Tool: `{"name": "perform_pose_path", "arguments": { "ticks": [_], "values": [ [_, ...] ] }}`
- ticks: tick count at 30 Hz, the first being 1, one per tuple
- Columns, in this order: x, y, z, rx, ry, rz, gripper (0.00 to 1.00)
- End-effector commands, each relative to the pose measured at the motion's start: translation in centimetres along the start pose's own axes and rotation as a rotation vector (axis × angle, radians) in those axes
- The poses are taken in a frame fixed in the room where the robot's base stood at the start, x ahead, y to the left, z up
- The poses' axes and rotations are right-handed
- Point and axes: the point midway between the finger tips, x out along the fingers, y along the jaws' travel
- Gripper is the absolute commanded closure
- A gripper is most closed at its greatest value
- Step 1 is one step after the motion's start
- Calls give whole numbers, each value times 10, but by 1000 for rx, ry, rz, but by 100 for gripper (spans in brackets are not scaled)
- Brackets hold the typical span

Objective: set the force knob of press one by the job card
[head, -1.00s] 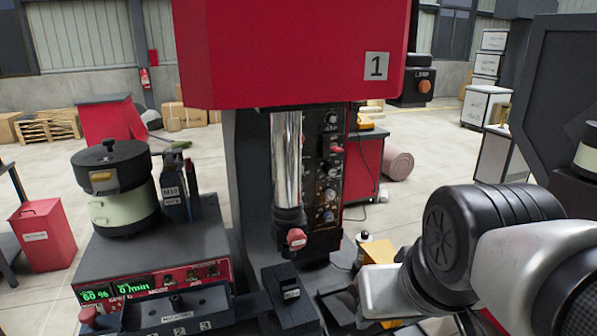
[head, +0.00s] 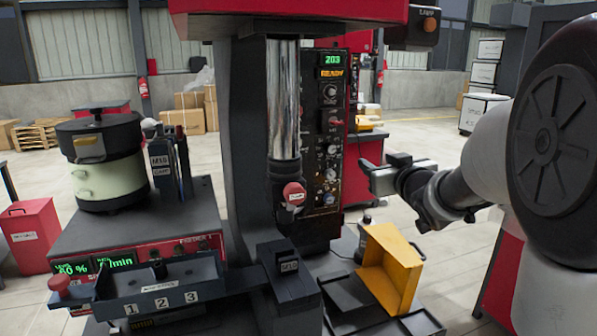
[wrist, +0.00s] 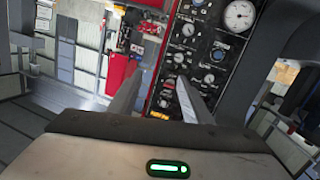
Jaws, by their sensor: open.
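Press one has a dark control panel (head: 329,150) on the right of its column, with several round knobs, a red lever and small marks. A green display (head: 331,60) at its top reads 203, above an amber READY line. One knob (head: 330,92) sits below the display. The knob labels are too small to read, so I cannot tell which is the force knob. My gripper (head: 376,172) is to the right of the panel, apart from it. In the wrist view its two fingers (wrist: 158,88) are spread and empty, with the panel (wrist: 205,55) ahead. I cannot make out a job card.
A yellow chute (head: 390,265) stands below my gripper. The bowl feeder (head: 100,160) and a numbered tray (head: 160,295) are at the left. A lamp box (head: 412,25) hangs upper right.

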Motion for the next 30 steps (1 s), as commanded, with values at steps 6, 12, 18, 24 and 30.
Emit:
{"name": "perform_pose_path", "arguments": {
  "ticks": [6, 12, 18, 24, 30],
  "values": [
    [32, -24, 29, -20, 121, -154, 55],
    [48, -30, 25, -21, 137, -176, 55],
    [86, -38, 21, -23, 135, -176, 55],
    [129, -45, 14, -23, 136, -175, 55],
    [169, -51, 9, -23, 136, -174, 55]
  ]
}}
